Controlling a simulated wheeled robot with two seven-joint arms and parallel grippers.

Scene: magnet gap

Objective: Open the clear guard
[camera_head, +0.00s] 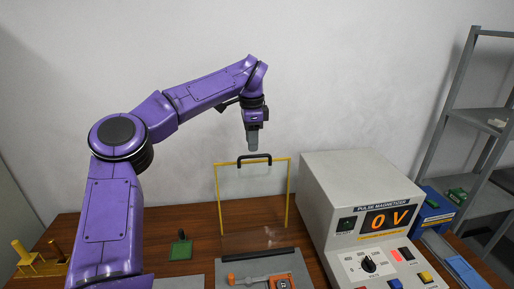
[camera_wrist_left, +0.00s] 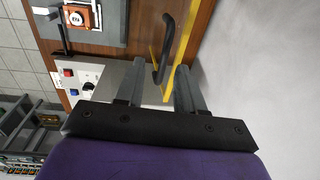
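The clear guard (camera_head: 253,195) is a see-through panel with a yellow frame, standing upright behind the fixture on the bench. A black handle (camera_head: 254,158) is on its top edge. In the left wrist view the handle (camera_wrist_left: 167,45) appears as a dark bar, with its near end between the fingers. My left gripper (camera_head: 252,146) is just above the handle, pointing down. In the left wrist view the gripper (camera_wrist_left: 160,80) is open, with its fingers apart and nothing visibly clamped; contact with the handle cannot be told. My right gripper is not in view.
The pulse magnetizer (camera_head: 350,190), reading 0 V, stands right of the guard. An orange-handled clamp fixture (camera_head: 258,279) is in front. A green block (camera_head: 181,250) and a yellow stand (camera_head: 38,264) are on the left. Grey shelves (camera_head: 482,120) stand at right.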

